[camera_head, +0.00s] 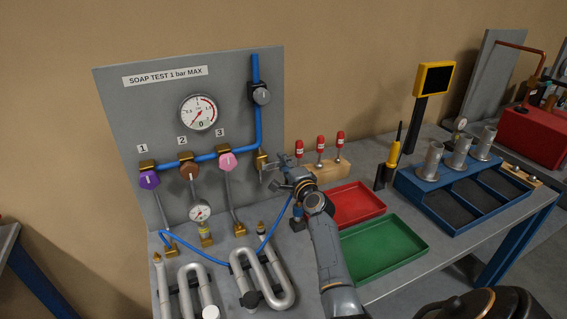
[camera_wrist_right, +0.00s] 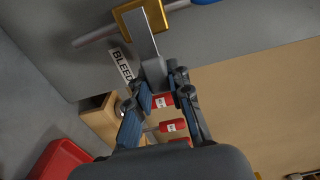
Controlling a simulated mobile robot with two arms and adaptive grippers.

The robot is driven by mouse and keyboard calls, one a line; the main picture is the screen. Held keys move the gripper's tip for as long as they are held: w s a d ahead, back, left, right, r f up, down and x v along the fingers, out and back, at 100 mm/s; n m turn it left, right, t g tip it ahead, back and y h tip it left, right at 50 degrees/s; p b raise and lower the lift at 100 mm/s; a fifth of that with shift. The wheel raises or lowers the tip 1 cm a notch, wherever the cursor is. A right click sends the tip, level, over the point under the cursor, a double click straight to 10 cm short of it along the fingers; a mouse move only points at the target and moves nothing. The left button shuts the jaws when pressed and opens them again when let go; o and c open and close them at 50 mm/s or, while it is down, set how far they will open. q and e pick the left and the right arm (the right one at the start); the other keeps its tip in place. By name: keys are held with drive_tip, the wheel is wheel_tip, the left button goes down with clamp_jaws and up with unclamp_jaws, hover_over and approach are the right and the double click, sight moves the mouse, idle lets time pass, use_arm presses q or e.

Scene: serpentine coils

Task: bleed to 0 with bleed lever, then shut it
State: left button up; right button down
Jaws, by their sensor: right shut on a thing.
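My right gripper (camera_head: 275,175) is at the lower right of the grey test panel, beside the brass bleed valve (camera_head: 262,160). In the right wrist view my right gripper (camera_wrist_right: 160,92) is shut on the grey bleed lever (camera_wrist_right: 143,45), whose end lies between the fingertips. The lever runs from the brass valve body (camera_wrist_right: 130,18), beside a BLEED label (camera_wrist_right: 121,66). The large round gauge (camera_head: 198,112) has a green 0 on its face, and its needle seems to point to the lower left.
A wooden block (camera_head: 326,171) with several red-capped pieces stands just right of my gripper. Red (camera_head: 356,205) and green (camera_head: 384,247) trays lie on the bench. Blue piping (camera_head: 256,75), three coloured knobs and serpentine coils (camera_head: 262,283) are to the left.

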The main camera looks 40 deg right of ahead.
drive_tip(key=c, duration=1.2)
unclamp_jaws()
drive_tip(key=shift+f, duration=0.1)
drive_tip(key=v, duration=1.2)
drive_tip(key=shift+f, duration=0.1)
